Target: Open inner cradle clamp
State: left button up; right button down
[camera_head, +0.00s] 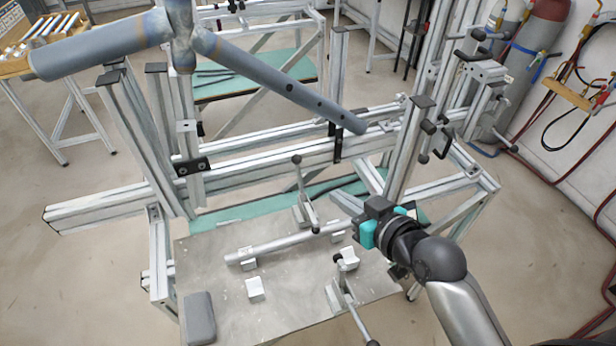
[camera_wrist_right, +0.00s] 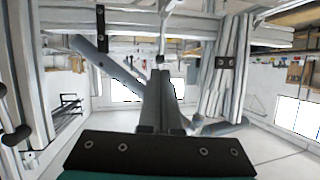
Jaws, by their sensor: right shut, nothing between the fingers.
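A toggle clamp (camera_head: 304,205) with a black-tipped handle standing up is at the back of the grey plate (camera_head: 215,260). A second toggle clamp (camera_head: 342,293) is at the front of the plate, its handle slanting toward the lower right. I cannot tell for sure which one is the inner clamp. A short metal tube (camera_head: 285,243) lies on small cradle blocks between them. My right gripper (camera_head: 345,205) is shut and empty, just right of the back clamp and apart from its handle. Its closed fingers also show in the right wrist view (camera_wrist_right: 160,100). My left gripper is not in view.
A blue-grey welded tube frame (camera_head: 275,80) hangs over the jig at upper left. Aluminium jig posts (camera_head: 408,150) and rails stand behind and right of the gripper. A grey block (camera_head: 199,318) and a white block (camera_head: 255,290) sit on the plate. Gas cylinders (camera_head: 530,60) stand at far right.

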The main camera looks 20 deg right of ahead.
aim_at(300, 172)
jog(key=x, duration=1.3)
jog(key=shift+w+a+f, duration=0.1)
jog(key=shift+w+a, duration=0.05)
jog(key=shift+a, duration=0.05)
